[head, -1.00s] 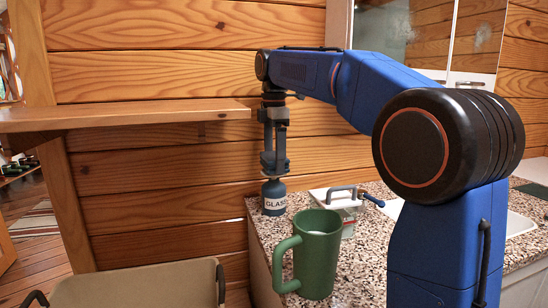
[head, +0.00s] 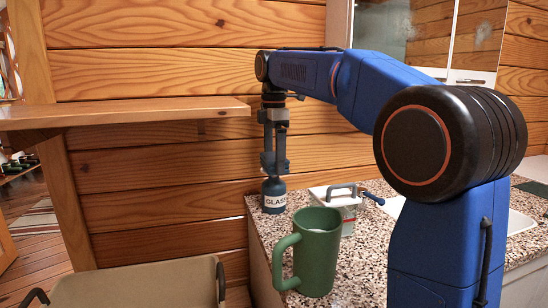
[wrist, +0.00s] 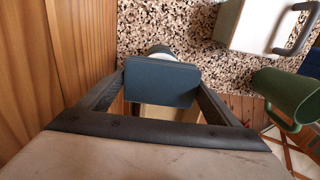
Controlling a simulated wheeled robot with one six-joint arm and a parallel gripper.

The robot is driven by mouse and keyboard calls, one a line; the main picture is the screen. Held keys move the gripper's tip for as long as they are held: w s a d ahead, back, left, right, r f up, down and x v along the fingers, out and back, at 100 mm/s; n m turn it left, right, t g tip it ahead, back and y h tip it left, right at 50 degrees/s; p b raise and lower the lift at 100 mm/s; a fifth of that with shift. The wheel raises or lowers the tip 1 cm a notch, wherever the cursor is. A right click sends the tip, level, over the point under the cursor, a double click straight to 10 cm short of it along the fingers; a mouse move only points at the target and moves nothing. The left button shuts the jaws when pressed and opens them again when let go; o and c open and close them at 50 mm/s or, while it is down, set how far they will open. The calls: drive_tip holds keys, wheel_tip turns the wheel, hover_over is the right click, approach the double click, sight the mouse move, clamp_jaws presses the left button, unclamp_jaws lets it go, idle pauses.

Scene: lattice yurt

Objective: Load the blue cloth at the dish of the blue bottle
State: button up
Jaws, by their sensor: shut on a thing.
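My gripper (head: 274,158) points straight down above the blue bottle (head: 273,197), which stands upright on the speckled counter with a white label reading "GLASS". In the wrist view, the dark blue cloth (wrist: 160,84) is a flat rectangular pad between my two fingers, and my gripper is shut on it. A whitish rounded part of the bottle (wrist: 161,50) shows just past the cloth's far edge. The bottle's dish is hidden by the cloth and fingers; I cannot tell whether the cloth touches it.
A green mug (head: 318,250) stands on the speckled counter (head: 362,262) in front. A white box with a grey handle (head: 345,200) stands right of the bottle. A wooden shelf (head: 130,113) juts out at left, and a beige tray (head: 135,285) is below it.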

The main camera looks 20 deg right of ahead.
sight(274, 156)
drive_tip(key=shift+f, duration=0.65)
idle(1.3)
drive_tip(key=shift+r, duration=3.5)
drive_tip(key=shift+f, duration=2.95)
drive_tip(key=shift+d, duration=0.1)
